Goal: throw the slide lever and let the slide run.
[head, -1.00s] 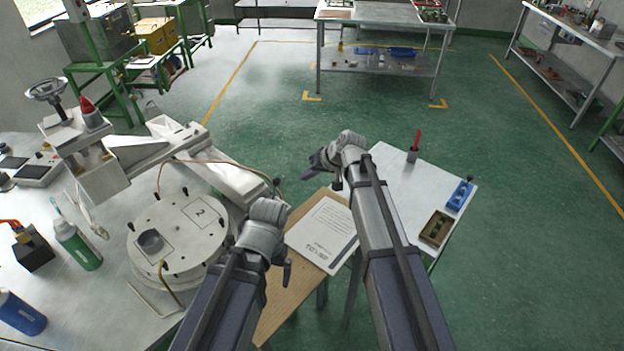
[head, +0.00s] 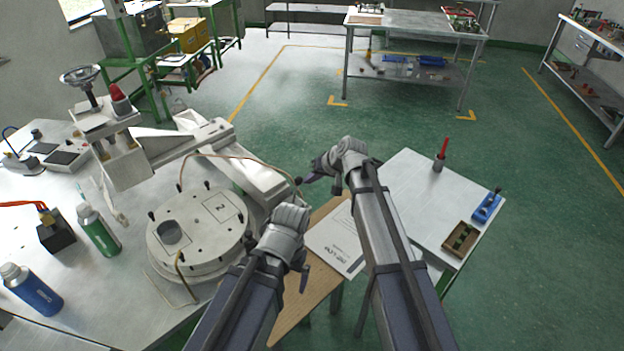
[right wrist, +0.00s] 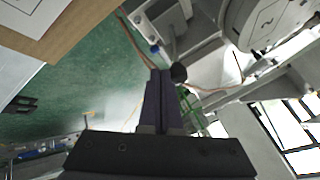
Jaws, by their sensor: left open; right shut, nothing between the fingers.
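The white wax machine carries a slanted slide (head: 240,172) behind the round drum marked 2 (head: 198,232). A slide lever with a black knob (head: 299,181) stands at the slide's near right end. My right gripper (head: 308,178) is shut and empty, with its fingertips close beside the knob in the head view. In the right wrist view the shut fingers (right wrist: 160,75) are seen with the black knob (right wrist: 178,72) just right of their tips; I cannot tell whether they touch. My left gripper (head: 303,280) is open, pointing down near the drum's right side.
A wooden board (head: 312,290) with a white paper sheet (head: 335,240) lies below my grippers. A side table (head: 410,190) holds a red marker stand and small trays. A green bottle (head: 98,230) and a blue bottle (head: 32,290) stand left of the drum. Green floor is open behind.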

